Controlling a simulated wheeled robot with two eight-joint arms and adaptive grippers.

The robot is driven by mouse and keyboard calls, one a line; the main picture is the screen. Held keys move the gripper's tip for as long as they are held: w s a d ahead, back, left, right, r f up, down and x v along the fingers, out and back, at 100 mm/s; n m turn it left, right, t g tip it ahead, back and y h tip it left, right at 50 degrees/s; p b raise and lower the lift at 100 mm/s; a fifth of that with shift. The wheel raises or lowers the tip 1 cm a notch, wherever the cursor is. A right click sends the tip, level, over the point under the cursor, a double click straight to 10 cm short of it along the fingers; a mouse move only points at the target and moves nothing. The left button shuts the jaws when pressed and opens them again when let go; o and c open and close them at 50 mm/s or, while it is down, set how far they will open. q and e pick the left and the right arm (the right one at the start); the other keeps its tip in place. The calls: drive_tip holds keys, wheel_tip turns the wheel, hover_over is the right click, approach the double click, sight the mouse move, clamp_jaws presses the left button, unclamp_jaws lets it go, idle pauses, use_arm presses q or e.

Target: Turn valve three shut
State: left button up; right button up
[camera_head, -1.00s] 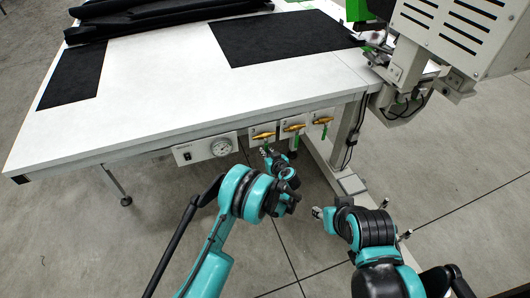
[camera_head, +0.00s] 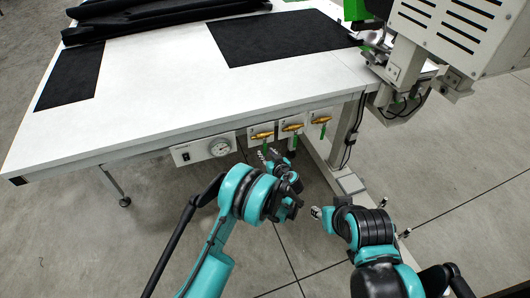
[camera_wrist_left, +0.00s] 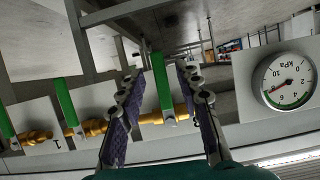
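Valve three (camera_head: 262,135) is the brass valve nearest the gauge, on a white plate under the table's front edge. Its green lever hangs down in the head view, partly behind my left gripper (camera_head: 272,154). In the left wrist view the picture is upside down, and the green lever (camera_wrist_left: 163,82) stands between the two fingers of my left gripper (camera_wrist_left: 160,80). The fingers are open on either side of it, with gaps showing. My right gripper (camera_head: 317,212) is away from the valves at lower right; its fingers are too small to read.
Two similar valves with hanging green levers, the middle one (camera_head: 292,127) and the far one (camera_head: 321,119), sit to the right. A pressure gauge (camera_head: 220,147) is left of valve three. The white table (camera_head: 150,100) overhangs them. A table leg (camera_head: 343,135) stands at right.

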use_arm(q)
drive_tip(key=v, duration=0.9)
drive_tip(key=s+a+r+m+g+h, duration=0.15)
drive_tip(key=s+a+r, duration=0.25)
drive_tip(key=a+r, duration=0.45)
drive_tip(key=s+a+r+g, duration=0.3)
drive_tip(key=s+a+r, duration=0.2)
drive_tip(key=a+r, duration=0.3)
drive_tip(key=s+a+m+h, duration=0.1)
drive_tip(key=s+a, duration=0.3)
drive_tip(key=s, duration=0.7)
drive_tip(key=s+a+r+m+h, duration=0.1)
drive_tip(key=s+a, duration=0.3)
drive_tip(key=s, duration=0.6)
drive_tip(key=shift+s+g+h, duration=0.4)
drive_tip(key=shift+g+h, duration=0.05)
drive_tip(key=shift+w, duration=0.15)
